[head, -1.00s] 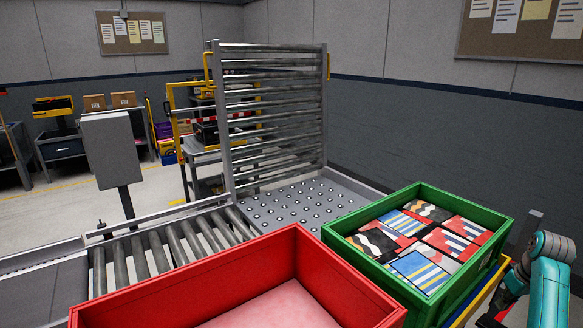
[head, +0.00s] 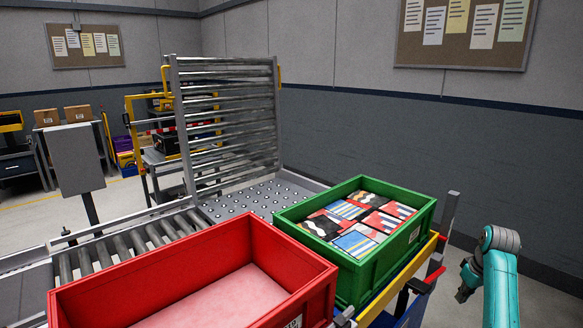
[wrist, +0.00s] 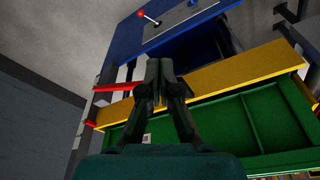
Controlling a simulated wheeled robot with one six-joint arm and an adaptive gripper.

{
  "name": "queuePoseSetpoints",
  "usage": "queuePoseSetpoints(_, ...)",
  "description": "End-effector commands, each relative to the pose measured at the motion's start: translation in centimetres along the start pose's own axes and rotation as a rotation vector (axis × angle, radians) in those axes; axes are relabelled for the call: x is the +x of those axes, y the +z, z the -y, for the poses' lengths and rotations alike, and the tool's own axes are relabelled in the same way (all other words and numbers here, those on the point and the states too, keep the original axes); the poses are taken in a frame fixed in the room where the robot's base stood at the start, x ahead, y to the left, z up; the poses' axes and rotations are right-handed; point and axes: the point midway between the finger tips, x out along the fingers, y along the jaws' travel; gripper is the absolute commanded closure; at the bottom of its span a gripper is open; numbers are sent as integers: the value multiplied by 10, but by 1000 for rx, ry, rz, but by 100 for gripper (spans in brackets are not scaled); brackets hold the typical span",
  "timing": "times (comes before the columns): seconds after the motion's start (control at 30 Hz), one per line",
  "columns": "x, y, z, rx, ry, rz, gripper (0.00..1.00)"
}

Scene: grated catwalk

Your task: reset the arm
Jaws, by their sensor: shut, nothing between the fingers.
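My gripper (head: 466,286) hangs at the end of my teal arm at the right of the head view, partly hidden by the arm. It is to the right of the green crate (head: 372,275) and apart from it. In the wrist view my gripper (wrist: 160,66) has its two dark fingers together, with nothing between them. Behind the fingers are a yellow rail (wrist: 235,75), a blue panel and the green crate's side.
A red crate (head: 318,285) with a bare pink floor stands front left. The green crate holds several patterned packets (head: 358,222). A roller conveyor (head: 120,243) and a barred rack (head: 228,120) lie beyond. Bare floor is at right, before the grey wall.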

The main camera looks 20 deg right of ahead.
Motion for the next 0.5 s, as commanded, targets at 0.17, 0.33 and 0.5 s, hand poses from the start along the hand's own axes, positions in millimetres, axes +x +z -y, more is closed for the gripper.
queuePoseSetpoints(0.17,20,2,13,-2,7,-12,100)
queuePoseSetpoints(0.33,39,4,27,-2,18,-30,100)
queuePoseSetpoints(0.5,67,10,47,-3,33,-57,100)
